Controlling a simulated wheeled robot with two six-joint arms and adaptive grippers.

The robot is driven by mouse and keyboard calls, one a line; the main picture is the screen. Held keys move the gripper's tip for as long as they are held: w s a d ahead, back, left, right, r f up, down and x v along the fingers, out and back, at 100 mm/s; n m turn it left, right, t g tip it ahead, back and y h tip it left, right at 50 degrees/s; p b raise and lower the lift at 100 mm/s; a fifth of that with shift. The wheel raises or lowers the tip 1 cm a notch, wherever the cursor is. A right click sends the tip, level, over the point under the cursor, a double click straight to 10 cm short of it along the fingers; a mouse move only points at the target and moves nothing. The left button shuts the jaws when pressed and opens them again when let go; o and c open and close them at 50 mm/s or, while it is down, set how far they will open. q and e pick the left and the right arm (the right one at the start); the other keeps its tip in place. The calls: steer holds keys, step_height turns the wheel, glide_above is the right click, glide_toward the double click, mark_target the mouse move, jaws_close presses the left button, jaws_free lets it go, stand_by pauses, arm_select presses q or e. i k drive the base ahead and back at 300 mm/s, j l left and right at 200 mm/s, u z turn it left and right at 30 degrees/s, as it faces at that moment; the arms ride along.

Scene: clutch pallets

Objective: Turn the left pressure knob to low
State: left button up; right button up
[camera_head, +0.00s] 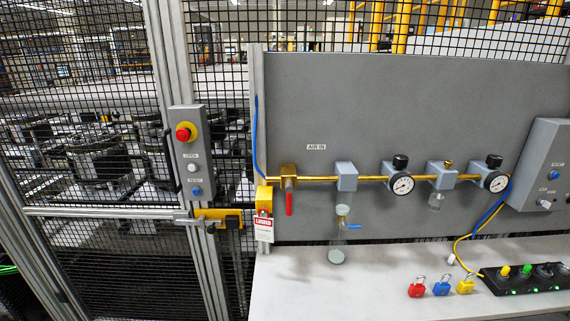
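The left pressure knob (400,161) is black and sits on top of a grey regulator block on the brass air line, to the right of the AIR IN label. The left gauge (402,184), round with a white face, is on the front of that block. Its needle is too small to read. A second black knob (494,160) sits above the right gauge (496,182) farther along the line. Neither of my grippers is in view.
A red-handled valve (288,199) and grey filter block (346,178) are left of the left gauge. A clear bowl hangs below the brass pipe. Space before the knobs is clear.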

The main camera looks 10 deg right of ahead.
mark_target(400, 162)
steer(key=z, duration=1.25)
